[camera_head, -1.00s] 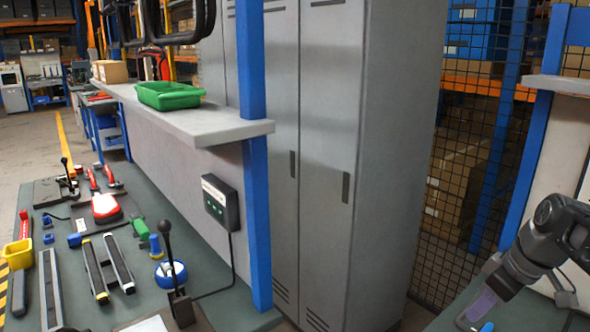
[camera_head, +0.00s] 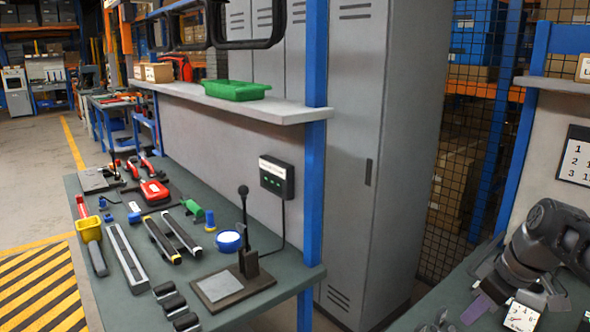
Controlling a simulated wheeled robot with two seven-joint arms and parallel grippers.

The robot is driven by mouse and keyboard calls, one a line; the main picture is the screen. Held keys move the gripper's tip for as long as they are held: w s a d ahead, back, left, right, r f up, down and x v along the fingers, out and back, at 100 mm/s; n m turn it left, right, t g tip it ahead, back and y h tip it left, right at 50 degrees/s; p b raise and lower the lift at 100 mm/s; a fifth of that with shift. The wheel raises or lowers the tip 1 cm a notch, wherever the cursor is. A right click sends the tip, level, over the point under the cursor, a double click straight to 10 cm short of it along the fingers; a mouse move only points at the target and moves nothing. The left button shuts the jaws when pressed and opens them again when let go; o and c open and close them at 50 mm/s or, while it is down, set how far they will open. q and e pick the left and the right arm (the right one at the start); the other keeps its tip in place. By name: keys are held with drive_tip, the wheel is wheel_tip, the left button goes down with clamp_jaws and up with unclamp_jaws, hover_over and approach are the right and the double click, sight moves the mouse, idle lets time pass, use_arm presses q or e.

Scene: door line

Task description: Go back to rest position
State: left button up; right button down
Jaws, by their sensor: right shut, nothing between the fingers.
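My right gripper (camera_head: 487,305) is at the lower right, low over the green bench on that side. It is shut with nothing seen between its fingers. My left gripper does not show in the head view.
A green workbench (camera_head: 285,293) on the left holds several tools, a lever stand (camera_head: 246,270) and a red tool (camera_head: 153,191). A shelf (camera_head: 290,112) bears a green tray (camera_head: 236,90). Grey lockers (camera_head: 375,150) stand between the benches. Striped floor (camera_head: 42,290) lies at lower left.

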drive_tip(key=w+a+f+m, duration=0.1)
drive_tip(key=a+f, duration=0.4)
drive_tip(key=f, duration=0.4)
drive_tip(key=a+f+m+g+y, duration=0.1)
drive_tip(key=a+f, duration=0.4)
drive_tip(key=f, duration=0.5)
drive_tip(key=w+a+f+m, duration=0.1)
drive_tip(key=a+f, duration=0.4)
drive_tip(key=f, duration=0.4)
drive_tip(key=s+a+f+m+g, duration=0.1)
drive_tip(key=s+a+f+m, duration=0.1)
drive_tip(key=s+a+f, duration=0.6)
drive_tip(key=s+a+f+m+y, duration=0.1)
drive_tip(key=s+a+f+m, duration=0.1)
drive_tip(key=s+a+f, duration=0.5)
drive_tip(key=s+f, duration=0.2)
drive_tip(key=s, duration=0.4)
drive_tip(key=shift+s+a+m+g, duration=0.25)
drive_tip(key=shift+a+m+g, duration=0.05)
drive_tip(key=shift+a+g, duration=0.1)
